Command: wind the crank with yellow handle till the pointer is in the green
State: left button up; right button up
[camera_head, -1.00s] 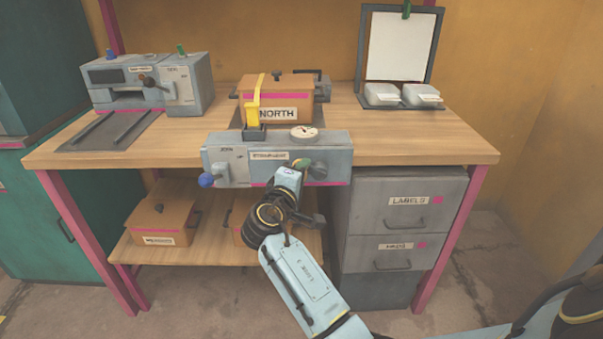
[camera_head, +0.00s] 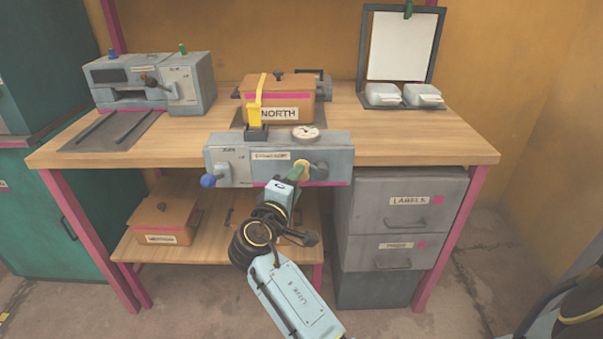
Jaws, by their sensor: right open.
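A grey winding unit (camera_head: 235,143) is fixed at the table's front edge. A round dial (camera_head: 305,133) is on its top; its pointer and any green zone are too small to read. A dark crank hub (camera_head: 319,171) is on its front right. A green-yellow handle (camera_head: 297,173) shows beside the hub, partly covered by my right gripper. A yellow strap (camera_head: 255,108) runs over the box marked NORTH (camera_head: 292,96) to a black block. My right gripper (camera_head: 291,181) is open at the handle; its fingers are mostly hidden and contact is unclear. My left gripper is out of view.
A blue knob (camera_head: 208,180) sticks out at the unit's left. A grey machine (camera_head: 150,82) stands at the back left. A grey drawer cabinet (camera_head: 405,205) is close on the right below the table. Boxes sit on the lower shelf (camera_head: 200,250).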

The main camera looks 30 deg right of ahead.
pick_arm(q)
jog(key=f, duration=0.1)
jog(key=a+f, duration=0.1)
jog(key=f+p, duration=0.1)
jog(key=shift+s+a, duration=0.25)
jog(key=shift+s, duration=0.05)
pick_arm(e)
jog(key=v, duration=0.8)
jog(key=shift+s+a, duration=0.25)
